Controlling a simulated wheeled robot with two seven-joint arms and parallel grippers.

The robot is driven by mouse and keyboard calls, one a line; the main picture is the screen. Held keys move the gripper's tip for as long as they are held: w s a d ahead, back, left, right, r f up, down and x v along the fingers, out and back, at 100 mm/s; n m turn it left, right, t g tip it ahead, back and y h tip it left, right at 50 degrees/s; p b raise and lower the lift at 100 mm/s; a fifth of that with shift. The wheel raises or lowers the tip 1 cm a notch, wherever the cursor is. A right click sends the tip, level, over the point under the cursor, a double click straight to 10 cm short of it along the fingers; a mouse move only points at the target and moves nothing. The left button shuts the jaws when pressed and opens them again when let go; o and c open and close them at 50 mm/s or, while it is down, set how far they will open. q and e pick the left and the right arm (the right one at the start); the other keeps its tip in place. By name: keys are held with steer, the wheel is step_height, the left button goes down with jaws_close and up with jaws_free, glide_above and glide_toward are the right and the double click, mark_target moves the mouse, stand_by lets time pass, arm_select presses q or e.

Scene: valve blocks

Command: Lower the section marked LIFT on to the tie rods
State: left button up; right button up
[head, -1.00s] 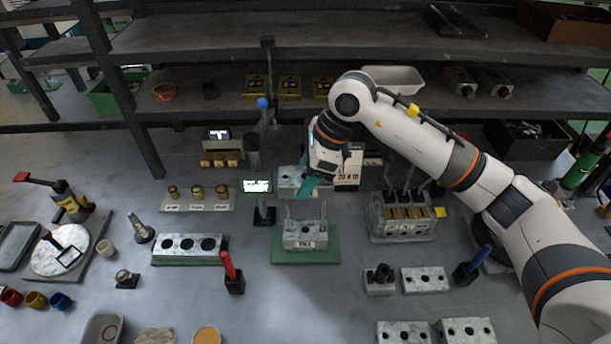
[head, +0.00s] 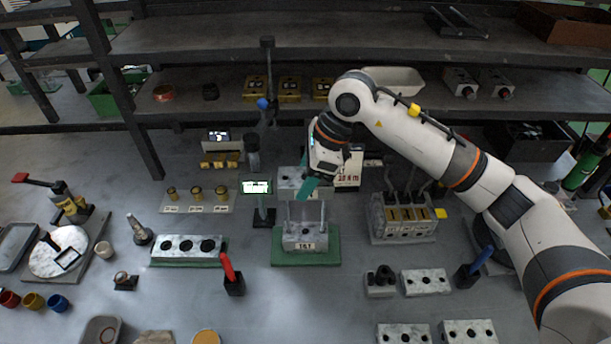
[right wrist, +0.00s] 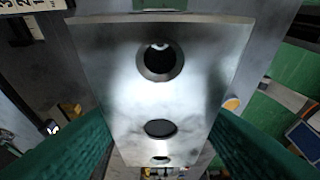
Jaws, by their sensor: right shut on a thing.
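A grey metal section (head: 288,178) with round holes is in my right gripper (head: 309,187), behind the tie rods in the head view. In the right wrist view the same section (right wrist: 195,105) fills the middle, between the two teal fingers. I cannot see a LIFT mark on it. A grey base block (head: 305,236) with a small label stands on a green mat (head: 306,259). Thin upright tie rods (head: 288,214) rise from it. The held section appears apart from the rods, but its exact height is unclear. My left gripper is not in view.
An assembled valve block (head: 403,222) stands to the right. A small screen on a stand (head: 256,187) is to the left. A red-handled tool in a holder (head: 234,284) is at the front left. A dark shelf (head: 300,90) spans the back.

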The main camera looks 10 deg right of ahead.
steer(key=shift+f+b, duration=4.1)
steer(key=shift+f, duration=0.4)
steer(key=o, duration=1.4)
steer(key=b+v, duration=0.1)
steer(key=v, duration=0.9)
steer(key=shift+d+r, duration=0.15)
steer(key=shift+r, duration=0.2)
steer(key=shift+s+d+r+b, duration=0.1)
steer(key=shift+d+r+b, duration=0.2)
steer(key=shift+r, duration=0.4)
